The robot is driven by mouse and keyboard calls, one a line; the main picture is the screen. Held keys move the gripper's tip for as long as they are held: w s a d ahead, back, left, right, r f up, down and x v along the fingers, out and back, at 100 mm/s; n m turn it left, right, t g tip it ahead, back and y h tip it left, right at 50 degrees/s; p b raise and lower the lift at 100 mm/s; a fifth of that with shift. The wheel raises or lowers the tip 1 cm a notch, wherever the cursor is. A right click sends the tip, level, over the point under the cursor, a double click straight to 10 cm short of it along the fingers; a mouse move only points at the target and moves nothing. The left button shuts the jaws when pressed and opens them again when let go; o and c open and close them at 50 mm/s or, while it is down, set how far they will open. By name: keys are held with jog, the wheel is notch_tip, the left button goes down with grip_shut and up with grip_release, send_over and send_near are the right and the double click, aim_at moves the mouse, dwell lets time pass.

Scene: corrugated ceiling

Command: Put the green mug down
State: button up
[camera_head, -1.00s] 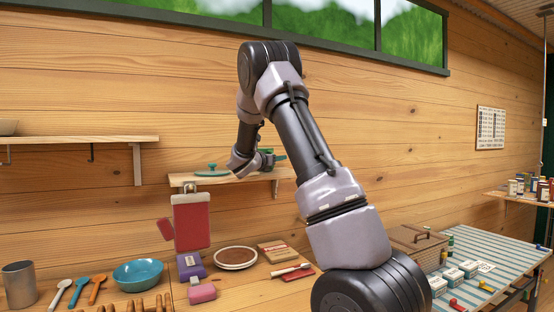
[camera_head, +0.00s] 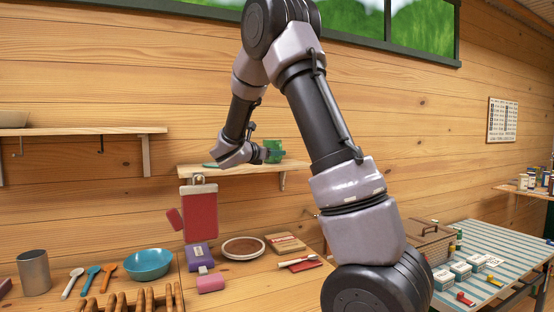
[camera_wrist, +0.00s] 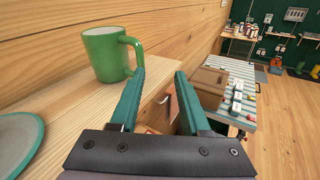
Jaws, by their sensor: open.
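The green mug (camera_wrist: 106,54) stands upright on the small wooden wall shelf (camera_head: 238,169), its handle facing my gripper in the wrist view. In the head view the mug (camera_head: 274,150) shows just past the end of my arm, partly covered by it. My gripper (camera_wrist: 163,76) is open and empty, with its teal fingers apart. The left finger is close beside the mug's handle in the wrist view; I cannot tell if they touch. In the head view the fingers are hard to make out.
A pale teal-rimmed plate or lid (camera_wrist: 18,140) lies on the shelf at the left. The wooden wall (camera_wrist: 170,30) is close behind the mug. Below are a blue bowl (camera_head: 148,264), a round dish (camera_head: 243,248) and a wicker box (camera_head: 428,243). A striped table (camera_head: 500,260) is at the right.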

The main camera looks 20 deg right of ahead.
jog(key=s+d+f+m+g+y, duration=0.1)
jog(key=s+d+m+g+y, duration=0.15)
jog(key=s+m, duration=0.5)
jog(key=s+d+f+m+g+y, duration=0.1)
jog(key=s+m+g+y, duration=0.3)
jog(key=s, duration=0.7)
jog(key=s+a+r+m+t+y, duration=0.1)
jog(key=s+a+m+t+y, duration=0.3)
jog(key=s+a+m+y, duration=0.6)
jog(key=s+a+m, duration=0.5)
jog(key=s+m, duration=0.1)
jog(key=shift+s+a+r, duration=0.25)
jog(key=shift+a+r, duration=0.05)
